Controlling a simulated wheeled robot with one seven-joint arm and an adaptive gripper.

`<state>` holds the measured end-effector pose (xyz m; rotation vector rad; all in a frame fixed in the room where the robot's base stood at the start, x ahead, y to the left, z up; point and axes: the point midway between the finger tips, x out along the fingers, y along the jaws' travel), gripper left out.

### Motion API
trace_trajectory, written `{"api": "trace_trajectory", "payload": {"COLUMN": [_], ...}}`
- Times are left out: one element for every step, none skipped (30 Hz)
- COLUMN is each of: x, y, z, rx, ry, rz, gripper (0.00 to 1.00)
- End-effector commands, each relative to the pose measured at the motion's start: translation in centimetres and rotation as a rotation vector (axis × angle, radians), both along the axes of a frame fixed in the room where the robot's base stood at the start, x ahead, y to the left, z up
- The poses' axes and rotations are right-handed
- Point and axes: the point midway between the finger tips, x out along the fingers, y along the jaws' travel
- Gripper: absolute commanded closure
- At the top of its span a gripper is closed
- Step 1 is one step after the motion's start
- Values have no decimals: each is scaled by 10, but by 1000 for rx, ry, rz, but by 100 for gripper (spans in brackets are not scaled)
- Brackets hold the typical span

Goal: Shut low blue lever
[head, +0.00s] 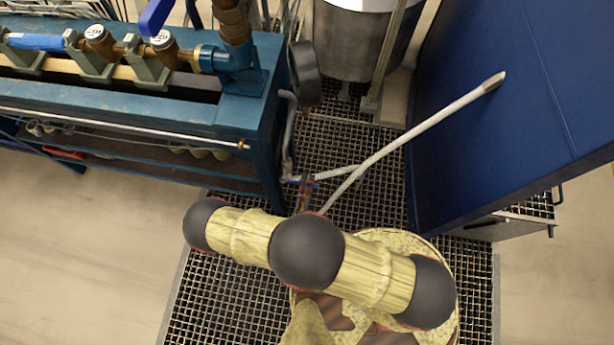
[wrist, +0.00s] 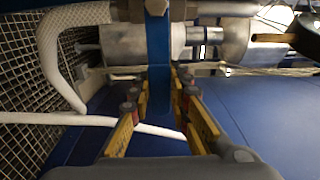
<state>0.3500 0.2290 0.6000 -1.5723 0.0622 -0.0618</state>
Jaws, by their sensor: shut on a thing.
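The low blue lever (wrist: 157,55) shows in the wrist view as an upright blue strip between my fingers. My gripper (wrist: 160,92) has yellow fingers with dark and red tips, shut on the lever from both sides. In the head view my gripper (head: 306,190) is mostly hidden by my arm. Its fingertips show beside the low front corner of the blue bench, near the pale hose. Only a small bit of blue shows at the fingertips there, so the lever's angle is hard to tell.
The blue bench (head: 180,122) carries brass fittings, an upper blue lever (head: 154,17) and a dark round gauge (head: 304,75). A white hose (head: 400,138) slants across to the large blue panel (head: 510,90) at right. A steel tank (head: 350,40) stands behind.

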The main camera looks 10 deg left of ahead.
Motion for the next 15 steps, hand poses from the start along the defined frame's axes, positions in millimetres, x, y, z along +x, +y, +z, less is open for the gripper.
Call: {"api": "trace_trajectory", "payload": {"x": [0,0,0,0,0,0,0,0,0,0,0,0,0,0,0], "y": [1,1,1,1,1,1,1,1,2,2,2,2,2,2,2], "z": [0,1,1,1,1,1,1,1,1,1,1,1,1,2,2], "rx": [-5,-8,-11,-12,-13,-14,-15,-15,-15,-15,-14,-14,-14,-14,-14], "ry": [1,2,2,1,1,1,1,1,1,0,0,0,0,0,0], "rz": [2,2,2,2,2,2,2,3,3,3,3,3,3,3,3], "gripper": [100,100,100,100,100,100,100,100,100,100,100,100,100,100,80]}}
